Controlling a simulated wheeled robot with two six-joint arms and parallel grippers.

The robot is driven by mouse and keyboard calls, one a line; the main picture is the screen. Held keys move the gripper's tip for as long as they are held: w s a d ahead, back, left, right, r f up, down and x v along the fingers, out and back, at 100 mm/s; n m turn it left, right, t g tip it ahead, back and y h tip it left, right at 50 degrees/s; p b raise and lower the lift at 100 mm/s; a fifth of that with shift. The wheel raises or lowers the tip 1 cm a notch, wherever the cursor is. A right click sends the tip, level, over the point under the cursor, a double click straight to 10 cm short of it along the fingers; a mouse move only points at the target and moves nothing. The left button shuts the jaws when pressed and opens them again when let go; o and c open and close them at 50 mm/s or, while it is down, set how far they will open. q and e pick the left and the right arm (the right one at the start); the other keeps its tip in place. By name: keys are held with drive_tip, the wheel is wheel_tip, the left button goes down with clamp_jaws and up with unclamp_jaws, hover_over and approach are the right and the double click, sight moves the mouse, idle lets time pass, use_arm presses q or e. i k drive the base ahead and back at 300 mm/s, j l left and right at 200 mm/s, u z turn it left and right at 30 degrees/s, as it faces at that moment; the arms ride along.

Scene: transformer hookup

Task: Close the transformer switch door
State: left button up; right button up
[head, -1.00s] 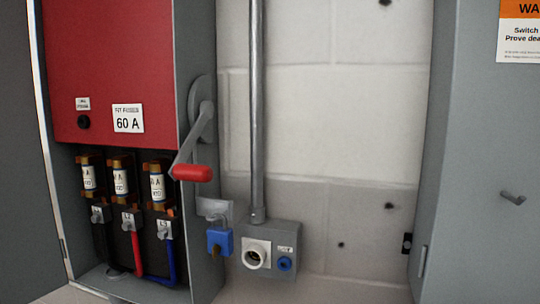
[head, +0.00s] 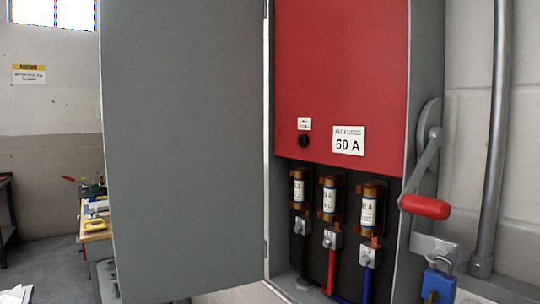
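The grey transformer switch door (head: 185,150) stands open, swung out to the left of the switch box. The box is open, with a red inner panel (head: 345,70) marked 60 A above several fuses (head: 329,198). Red and blue cables (head: 331,270) run down from the terminals below the fuses. On the box's right side a grey lever with a red grip (head: 425,207) points down toward the front. A blue padlock (head: 439,284) hangs below it at a tab. Neither of my grippers shows in the head view.
A grey conduit (head: 493,140) runs up the block wall right of the box. At the far left a workbench (head: 95,228) holds tools, including a yellow one. A yellow-topped sign (head: 29,74) is on the wall behind. Some floor (head: 45,265) is clear there.

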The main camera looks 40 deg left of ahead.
sight(181, 89)
drive_tip(key=u, duration=0.95)
